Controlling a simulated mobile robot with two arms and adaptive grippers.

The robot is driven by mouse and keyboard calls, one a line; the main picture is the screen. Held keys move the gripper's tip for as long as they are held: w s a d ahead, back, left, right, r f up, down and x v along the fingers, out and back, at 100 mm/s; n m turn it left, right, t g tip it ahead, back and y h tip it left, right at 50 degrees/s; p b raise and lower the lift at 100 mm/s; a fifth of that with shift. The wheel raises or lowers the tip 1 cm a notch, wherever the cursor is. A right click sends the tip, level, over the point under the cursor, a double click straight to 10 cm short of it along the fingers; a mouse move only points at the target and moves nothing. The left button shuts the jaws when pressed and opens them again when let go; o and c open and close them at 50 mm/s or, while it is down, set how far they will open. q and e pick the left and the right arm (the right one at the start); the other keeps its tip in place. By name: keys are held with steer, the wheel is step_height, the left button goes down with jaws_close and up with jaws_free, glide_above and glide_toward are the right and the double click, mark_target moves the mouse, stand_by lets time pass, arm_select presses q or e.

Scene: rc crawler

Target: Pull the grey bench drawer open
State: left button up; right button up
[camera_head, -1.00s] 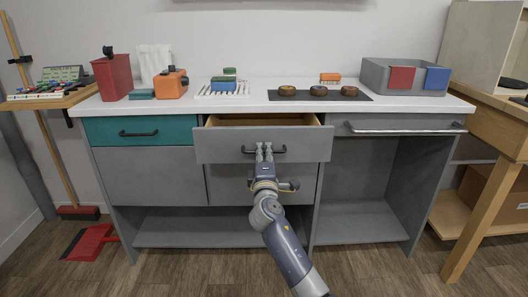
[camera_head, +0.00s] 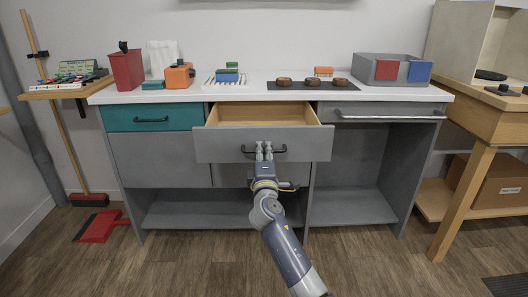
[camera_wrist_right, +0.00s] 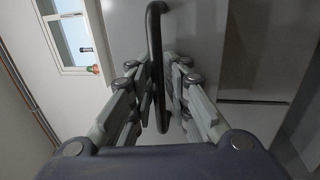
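The grey bench drawer (camera_head: 214,145) sticks out from the middle of the bench, and its bare wooden inside (camera_head: 262,112) shows from above. Its black bar handle (camera_head: 280,149) is on the front face. My right gripper (camera_head: 264,148) is at the handle, coming from the front and below. In the right wrist view the handle (camera_wrist_right: 156,30) runs between the two fingers (camera_wrist_right: 159,80), which are closed in on it from both sides. The drawer front partly hides the grey drawer below it. My left gripper is not in view.
The bench top (camera_head: 185,95) holds a red container (camera_head: 127,70), an orange box (camera_head: 179,76), a white rack, a dark mat with round parts, and a grey bin (camera_head: 365,69). A teal drawer (camera_head: 152,118) is shut at left.

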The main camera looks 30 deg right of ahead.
steer(key=shift+s, duration=0.1)
steer(key=v, duration=1.2)
steer(key=shift+a+r, duration=0.1)
